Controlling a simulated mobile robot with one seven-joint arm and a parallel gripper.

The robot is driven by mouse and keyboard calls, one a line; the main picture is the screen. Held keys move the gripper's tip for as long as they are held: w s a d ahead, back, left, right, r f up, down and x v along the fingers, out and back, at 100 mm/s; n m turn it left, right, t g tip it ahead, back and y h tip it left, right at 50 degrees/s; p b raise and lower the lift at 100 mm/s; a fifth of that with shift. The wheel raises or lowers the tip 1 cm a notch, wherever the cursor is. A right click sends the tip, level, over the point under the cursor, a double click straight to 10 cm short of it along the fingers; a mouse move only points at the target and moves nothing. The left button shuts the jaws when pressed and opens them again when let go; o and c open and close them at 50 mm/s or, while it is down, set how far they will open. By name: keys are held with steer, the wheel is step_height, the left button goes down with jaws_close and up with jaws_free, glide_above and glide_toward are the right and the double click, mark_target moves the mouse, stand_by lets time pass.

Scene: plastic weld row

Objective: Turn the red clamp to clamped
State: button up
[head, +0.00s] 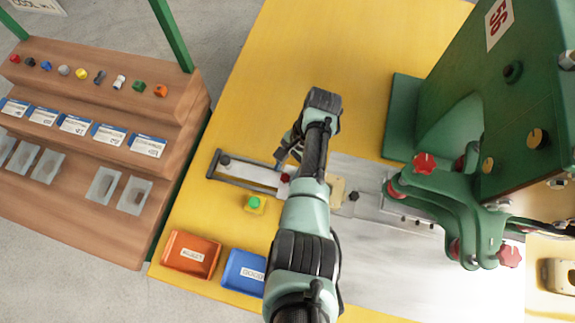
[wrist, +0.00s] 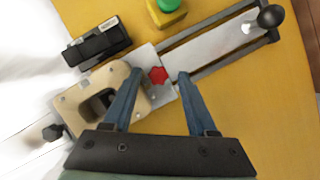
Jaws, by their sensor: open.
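The red clamp (wrist: 158,75) is a small star-shaped red knob on a metal plate beside a tan block (wrist: 88,93). In the head view the red clamp (head: 285,178) shows small, just left of my arm. My gripper (wrist: 159,76) is open, with one blue finger on each side of the knob in the wrist view. I cannot tell whether the fingers touch it or how high they are above it. In the head view my gripper (head: 285,157) is partly hidden by my own arm.
A slotted metal rail (head: 245,172) with a black knob runs left. A green button on a yellow box (head: 255,204) stands nearby. A black box (wrist: 97,43) lies beside the tan block. Orange (head: 191,254) and blue (head: 245,272) trays sit in front. A green machine (head: 500,90) stands right.

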steer(key=shift+s+d, duration=0.1)
